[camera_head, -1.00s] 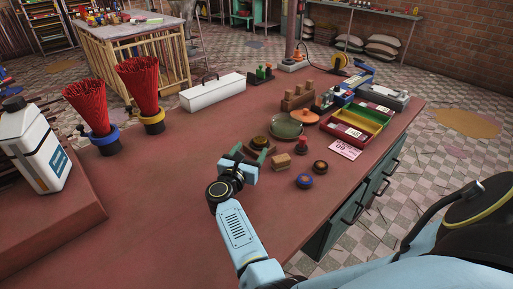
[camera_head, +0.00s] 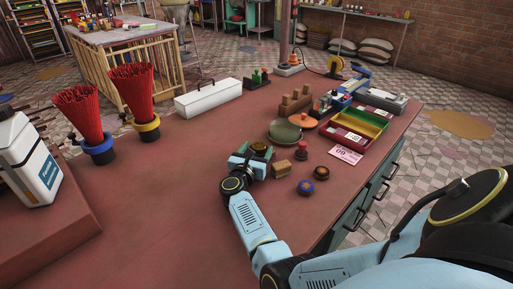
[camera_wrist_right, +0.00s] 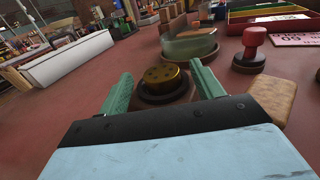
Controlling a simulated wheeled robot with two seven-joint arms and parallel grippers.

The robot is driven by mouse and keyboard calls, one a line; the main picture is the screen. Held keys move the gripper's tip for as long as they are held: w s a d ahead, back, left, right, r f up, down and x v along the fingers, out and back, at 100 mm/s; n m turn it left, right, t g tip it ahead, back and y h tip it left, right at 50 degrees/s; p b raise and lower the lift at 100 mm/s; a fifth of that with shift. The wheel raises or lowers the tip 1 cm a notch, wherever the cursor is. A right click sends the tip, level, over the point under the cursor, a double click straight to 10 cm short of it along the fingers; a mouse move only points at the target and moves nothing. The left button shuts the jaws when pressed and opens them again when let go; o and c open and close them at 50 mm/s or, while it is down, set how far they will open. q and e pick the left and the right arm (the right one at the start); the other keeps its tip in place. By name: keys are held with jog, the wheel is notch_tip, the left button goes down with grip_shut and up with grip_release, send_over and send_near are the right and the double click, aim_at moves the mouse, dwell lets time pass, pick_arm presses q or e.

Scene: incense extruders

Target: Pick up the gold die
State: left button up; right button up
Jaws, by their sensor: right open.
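The gold die (camera_head: 259,149) is a round gold piece with small dark holes in its top, on a dark round base. It shows best in the right wrist view (camera_wrist_right: 166,76). My right gripper (camera_head: 257,152) is open, with its green fingers (camera_wrist_right: 165,84) to the left and right of the die. The die stands between the fingers, toward their tips, and I cannot tell whether either finger touches it. The front of its base is partly hidden by the gripper body. My left gripper is not in view.
A wooden block (camera_head: 282,168) and a red-knobbed stamp (camera_head: 301,151) stand close right of the gripper. A green dish (camera_head: 284,132) is just behind. Two more dies, blue-rimmed (camera_head: 306,188) and dark (camera_head: 321,173), sit nearer the edge. The bench's left middle is clear.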

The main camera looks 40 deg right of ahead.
jog(key=c, duration=1.2)
